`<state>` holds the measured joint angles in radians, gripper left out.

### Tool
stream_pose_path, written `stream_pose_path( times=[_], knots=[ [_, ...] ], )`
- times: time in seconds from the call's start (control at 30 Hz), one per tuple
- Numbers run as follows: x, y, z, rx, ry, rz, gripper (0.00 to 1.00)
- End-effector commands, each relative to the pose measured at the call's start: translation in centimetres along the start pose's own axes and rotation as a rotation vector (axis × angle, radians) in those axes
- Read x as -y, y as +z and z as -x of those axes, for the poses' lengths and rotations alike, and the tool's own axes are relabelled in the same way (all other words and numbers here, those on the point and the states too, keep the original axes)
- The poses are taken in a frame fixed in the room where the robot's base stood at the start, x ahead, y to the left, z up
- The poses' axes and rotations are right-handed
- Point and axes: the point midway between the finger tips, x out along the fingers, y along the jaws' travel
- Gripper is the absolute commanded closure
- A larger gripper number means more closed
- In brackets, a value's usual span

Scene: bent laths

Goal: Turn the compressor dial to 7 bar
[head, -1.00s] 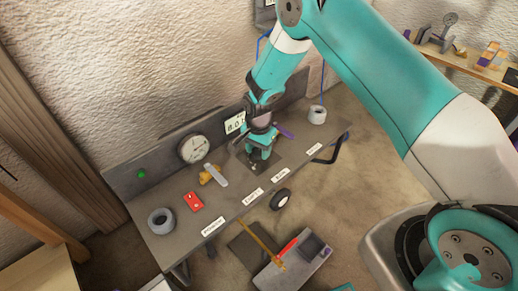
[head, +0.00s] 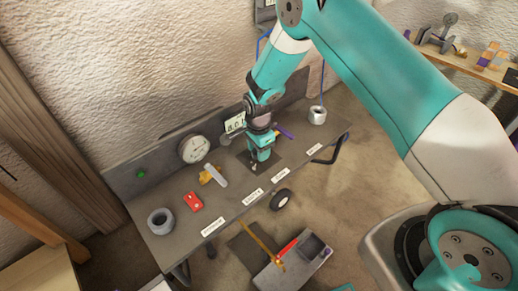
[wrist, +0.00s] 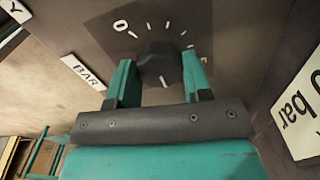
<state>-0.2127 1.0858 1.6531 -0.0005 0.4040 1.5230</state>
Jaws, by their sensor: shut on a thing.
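The compressor dial (wrist: 157,62) is a dark knob on a grey panel, ringed by white tick marks with a large 0 at its upper left in the wrist view. My gripper (wrist: 158,78) has its two teal fingers on either side of the knob, shut on it. In the head view my gripper (head: 262,162) points down at the bench and hides the dial. A white readout (head: 235,122) stands behind it, too small to read surely; its edge in the wrist view (wrist: 300,105) shows "0 bar".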

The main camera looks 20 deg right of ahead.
Motion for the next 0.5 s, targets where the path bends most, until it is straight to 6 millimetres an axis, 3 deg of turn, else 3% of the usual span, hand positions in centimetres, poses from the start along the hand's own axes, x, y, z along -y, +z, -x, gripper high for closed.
stream_pose_path(
  times=[0.2,0.23,0.3,0.33,0.5],
  knots=[
    [0.51,-0.19,0.35,-0.004,-0.016,-0.002,0.78],
    [0.51,-0.19,0.35,-0.004,-0.016,-0.002,0.50],
    [0.47,-0.17,0.33,-0.004,-0.014,-0.002,0.34],
    [0.43,-0.15,0.30,-0.003,-0.013,-0.001,0.29],
    [0.25,-0.05,0.16,-0.002,-0.007,0.000,0.29]
  ],
)
